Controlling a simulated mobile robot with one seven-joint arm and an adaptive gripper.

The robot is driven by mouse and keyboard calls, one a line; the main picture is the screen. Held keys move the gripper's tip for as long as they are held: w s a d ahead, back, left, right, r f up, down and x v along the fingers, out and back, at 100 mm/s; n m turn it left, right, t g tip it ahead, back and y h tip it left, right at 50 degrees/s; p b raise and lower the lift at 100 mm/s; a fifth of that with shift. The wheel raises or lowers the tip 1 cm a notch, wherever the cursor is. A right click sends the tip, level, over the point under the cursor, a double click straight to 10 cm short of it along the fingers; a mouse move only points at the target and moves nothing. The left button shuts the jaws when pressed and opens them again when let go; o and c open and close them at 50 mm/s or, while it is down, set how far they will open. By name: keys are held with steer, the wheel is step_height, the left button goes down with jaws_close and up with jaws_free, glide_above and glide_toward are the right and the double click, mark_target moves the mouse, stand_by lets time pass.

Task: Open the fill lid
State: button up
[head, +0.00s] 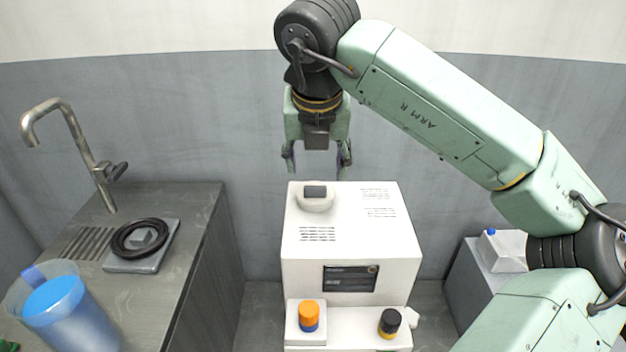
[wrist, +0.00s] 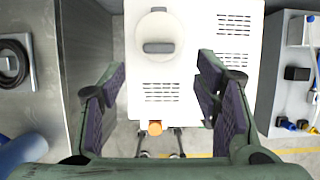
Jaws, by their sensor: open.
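The fill lid (head: 315,198) is a round white cap with a dark grey grip block, shut flat on the top of a white machine (head: 350,229). In the wrist view the lid (wrist: 157,36) lies between the lines of my two fingers, toward the upper middle. My gripper (head: 317,160) points down above the back of the machine, clear of it. Its fingers are apart and empty, and they also show in the wrist view (wrist: 162,92). Nothing touches the lid.
An orange-and-blue knob (head: 309,315) and a black-and-yellow knob (head: 389,322) are on the machine's front ledge. A counter (head: 190,215) at left holds a tap (head: 97,165), a black hose coil (head: 139,239) and a blue jug (head: 62,310). A grey bench stands at right.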

mark_target(315, 187)
steer(key=p+x, duration=0.1)
steer(key=x, duration=0.6)
steer(key=shift+w+a+f, duration=0.1)
steer(key=shift+w+f, duration=0.05)
steer(key=shift+f, duration=0.15)
steer(key=shift+c, duration=0.2)
jaws_close()
stand_by(0.3)
